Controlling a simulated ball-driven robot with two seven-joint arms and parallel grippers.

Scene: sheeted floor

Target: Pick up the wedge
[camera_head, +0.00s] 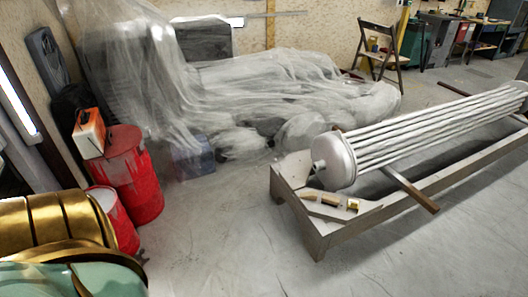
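Several small tan pieces lie on the near-left end of a low grey bench (318,230), on its flat top in front of a white cylinder. One is a small blocky piece (352,205) at the right, and a longer piece (330,200) lies beside it. Another small piece (309,197) lies at the left. They are too small for me to tell for sure which one is the wedge. Neither of my grippers can be made out in the head view.
The white ribbed cylinder (338,160) lies along the bench, with a brown bar (412,190) sticking out under it. Red drums (133,185) and an orange box (89,133) stand at left. Plastic sheeting (270,90) covers a heap behind. The sheeted floor before the bench is clear.

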